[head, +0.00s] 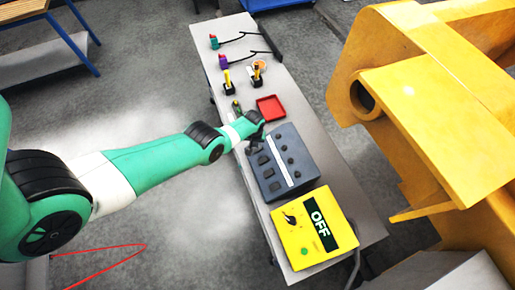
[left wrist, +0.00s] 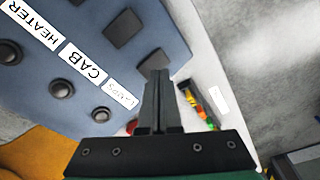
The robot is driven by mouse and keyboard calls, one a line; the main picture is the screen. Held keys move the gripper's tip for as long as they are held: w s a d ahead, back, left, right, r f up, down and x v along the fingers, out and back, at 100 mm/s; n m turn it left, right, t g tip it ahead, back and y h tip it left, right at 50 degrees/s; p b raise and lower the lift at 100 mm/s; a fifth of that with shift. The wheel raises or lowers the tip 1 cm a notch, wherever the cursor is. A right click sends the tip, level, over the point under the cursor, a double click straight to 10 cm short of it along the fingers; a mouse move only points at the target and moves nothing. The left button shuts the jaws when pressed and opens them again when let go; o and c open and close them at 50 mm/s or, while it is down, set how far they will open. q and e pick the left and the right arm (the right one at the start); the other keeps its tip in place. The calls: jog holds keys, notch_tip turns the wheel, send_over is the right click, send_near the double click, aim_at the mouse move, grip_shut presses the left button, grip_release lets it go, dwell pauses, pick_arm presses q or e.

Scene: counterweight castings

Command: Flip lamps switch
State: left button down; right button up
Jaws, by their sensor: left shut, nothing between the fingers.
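The blue-grey switch panel (head: 297,157) lies on the long bench. In the left wrist view the panel (left wrist: 85,20) carries white labels reading HEATER, CAB and LAMPS. The LAMPS label (left wrist: 123,93) sits at the panel's end, between a round knob (left wrist: 101,115) and a dark square rocker switch (left wrist: 152,58). My left gripper (head: 256,143) is over that end of the panel, shut and empty. In the left wrist view its fingertips (left wrist: 157,75) overlap the lower edge of this rocker; I cannot tell whether they touch it. My right gripper is in neither view.
A yellow box (head: 290,250) marked OFF, with a black knob, stands at the bench's near end. A large yellow machine part (head: 440,90) rises right of the bench (head: 350,215).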

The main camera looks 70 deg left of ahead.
aim_at(256, 150)
pick_arm(q)
jog(key=shift+f+b, duration=1.1)
jog(key=shift+f, duration=0.05)
dwell(0.3)
jog(key=shift+r, duration=0.1)
notch_tip(256, 150, up, 7)
jog(key=p, duration=0.7)
dwell(0.4)
